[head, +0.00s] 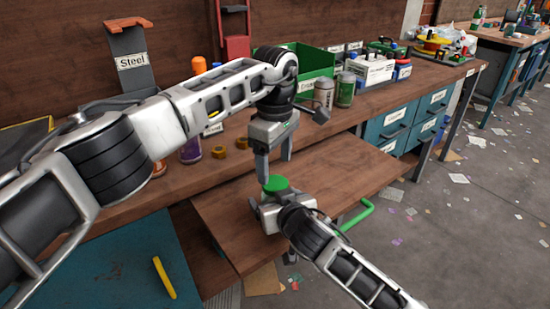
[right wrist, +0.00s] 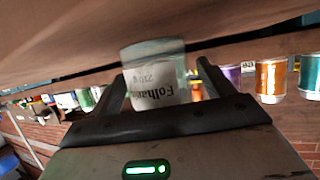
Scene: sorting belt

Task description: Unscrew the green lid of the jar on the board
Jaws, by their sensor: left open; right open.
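The jar's green lid (head: 276,184) shows in the head view above the wooden board (head: 225,220). The jar's body is mostly hidden there by my right gripper (head: 268,210). In the right wrist view the jar (right wrist: 153,85) is clear glass with a white label and stands between the two right fingers, which are open around it; contact cannot be told. My left gripper (head: 275,167) points down just above the lid, its fingers open and apart. Whether the fingertips touch the lid cannot be told.
Behind the board, the bench carries a green bin (head: 310,65), two canisters (head: 345,88), a white box (head: 372,70) and yellow nuts (head: 218,152). A green handle (head: 360,214) sits at the board's right edge. The board's right part is clear.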

